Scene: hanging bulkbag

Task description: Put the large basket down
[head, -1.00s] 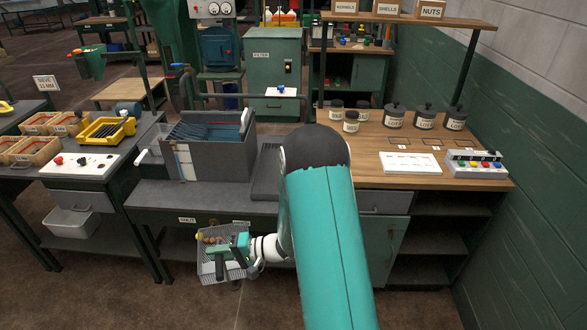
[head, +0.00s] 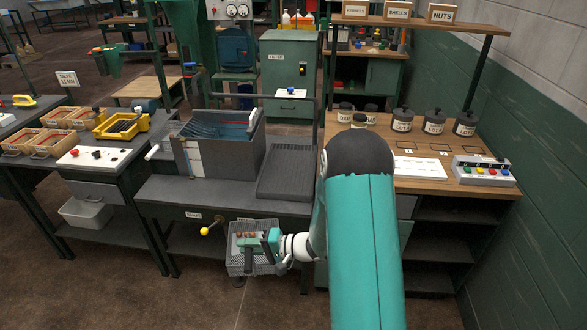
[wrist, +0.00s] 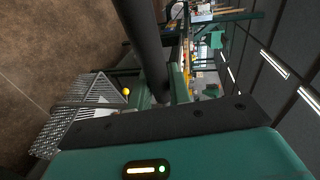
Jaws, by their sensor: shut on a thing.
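The large basket (head: 238,262) is a grey wire mesh basket with several brown, nut-like pieces in it. It hangs in the air in front of the dark bench, below the bench top. My gripper (head: 268,243) is shut on the basket at its right side, partly hiding its rim and contents. In the wrist view the basket's mesh (wrist: 75,125) shows at the left, beside the gripper body. The fingertips are not clearly seen there.
The dark bench (head: 165,190) bears a grey box machine (head: 222,150) and a ribbed dark plate (head: 288,172). A yellow-knobbed lever (head: 204,231) sticks out left of the basket. Jars (head: 402,120) stand on the wooden bench at right. Floor in front is open.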

